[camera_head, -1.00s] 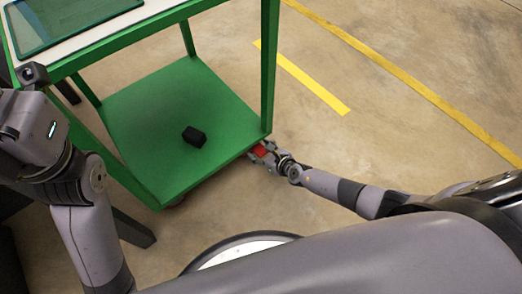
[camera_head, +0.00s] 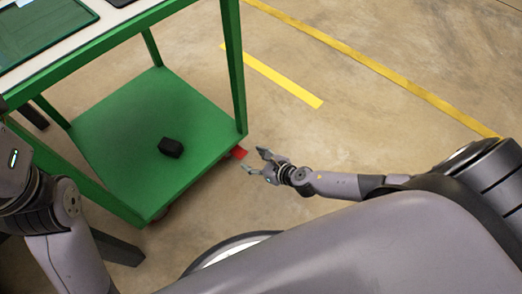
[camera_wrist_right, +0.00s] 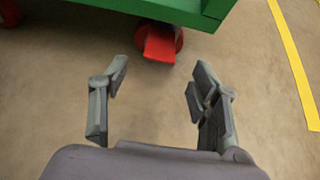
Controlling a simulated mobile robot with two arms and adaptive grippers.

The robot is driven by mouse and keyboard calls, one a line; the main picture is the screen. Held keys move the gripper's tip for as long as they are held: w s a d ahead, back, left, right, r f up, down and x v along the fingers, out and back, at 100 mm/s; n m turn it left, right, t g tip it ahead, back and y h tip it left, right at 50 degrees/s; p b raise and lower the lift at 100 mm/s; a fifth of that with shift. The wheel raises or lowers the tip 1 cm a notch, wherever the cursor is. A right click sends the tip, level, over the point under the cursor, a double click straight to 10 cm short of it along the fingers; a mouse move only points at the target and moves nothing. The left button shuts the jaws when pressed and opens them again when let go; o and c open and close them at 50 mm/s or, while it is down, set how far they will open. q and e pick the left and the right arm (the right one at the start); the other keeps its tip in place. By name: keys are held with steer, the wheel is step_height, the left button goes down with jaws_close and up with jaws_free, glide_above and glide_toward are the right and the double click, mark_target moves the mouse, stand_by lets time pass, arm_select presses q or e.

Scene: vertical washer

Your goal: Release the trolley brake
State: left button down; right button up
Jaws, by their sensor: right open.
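The green trolley (camera_head: 197,120) stands at the left in the head view. Its red brake pedal (camera_head: 238,152) sticks out under the lower shelf's right corner. In the right wrist view the red pedal (camera_wrist_right: 160,43) lies against a red wheel, ahead of the fingers. My right gripper (camera_head: 255,162) is open and empty, just right of the pedal and apart from it. In the right wrist view its two fingers (camera_wrist_right: 157,85) are spread with bare floor between them. My left arm is at the left edge; its gripper is out of frame.
A black block (camera_head: 171,147) lies on the lower shelf. A green tray (camera_head: 40,38) is on the trolley's top. Another red wheel (camera_wrist_right: 10,12) shows in the right wrist view. The floor right of the trolley is clear, with yellow lines (camera_head: 275,77).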

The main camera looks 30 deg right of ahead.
steer(key=shift+v, duration=1.6)
